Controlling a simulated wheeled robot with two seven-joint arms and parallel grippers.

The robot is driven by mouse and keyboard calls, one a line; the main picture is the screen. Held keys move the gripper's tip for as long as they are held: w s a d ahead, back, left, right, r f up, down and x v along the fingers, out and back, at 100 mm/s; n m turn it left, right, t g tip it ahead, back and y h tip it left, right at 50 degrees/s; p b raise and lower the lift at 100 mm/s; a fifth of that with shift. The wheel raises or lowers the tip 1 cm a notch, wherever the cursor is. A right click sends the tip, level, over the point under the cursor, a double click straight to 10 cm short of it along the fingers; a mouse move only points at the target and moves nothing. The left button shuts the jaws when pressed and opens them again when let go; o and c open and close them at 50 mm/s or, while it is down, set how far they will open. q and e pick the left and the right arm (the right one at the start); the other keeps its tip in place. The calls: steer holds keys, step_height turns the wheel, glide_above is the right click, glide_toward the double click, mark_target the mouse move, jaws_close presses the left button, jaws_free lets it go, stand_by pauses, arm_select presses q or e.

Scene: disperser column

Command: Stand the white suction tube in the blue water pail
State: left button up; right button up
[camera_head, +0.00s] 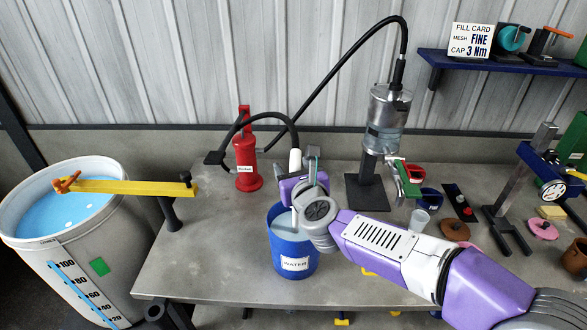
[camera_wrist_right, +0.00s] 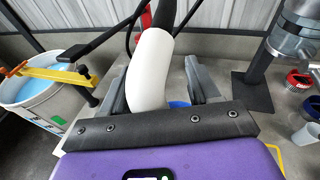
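The white suction tube (camera_head: 295,159) hangs from a black hose above the blue water pail (camera_head: 277,245). Its lower part is mostly hidden behind my right gripper; something pale shows inside the pail below. My right gripper (camera_head: 304,168) is over the pail, at the tube. In the right wrist view the tube (camera_wrist_right: 150,75) runs between the two spread fingers (camera_wrist_right: 158,85), with a visible gap to the right finger, so the gripper looks open around it. A bit of the pail (camera_wrist_right: 179,104) shows below. My left gripper is not in view.
A white drum (camera_head: 75,255) of blue water with a yellow bar (camera_head: 130,187) stands left. A red pump (camera_head: 246,162) is behind the pail. A metal column (camera_head: 388,115) stands right of it. Small items crowd the right; the left tabletop (camera_head: 200,260) is clear.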

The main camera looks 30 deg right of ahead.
steer(key=p+v, duration=0.1)
steer(key=v, duration=0.6)
steer(key=shift+s+p, duration=0.3)
steer(key=shift+p, duration=0.05)
steer(key=shift+a+r, duration=0.1)
stand_by(0.8)
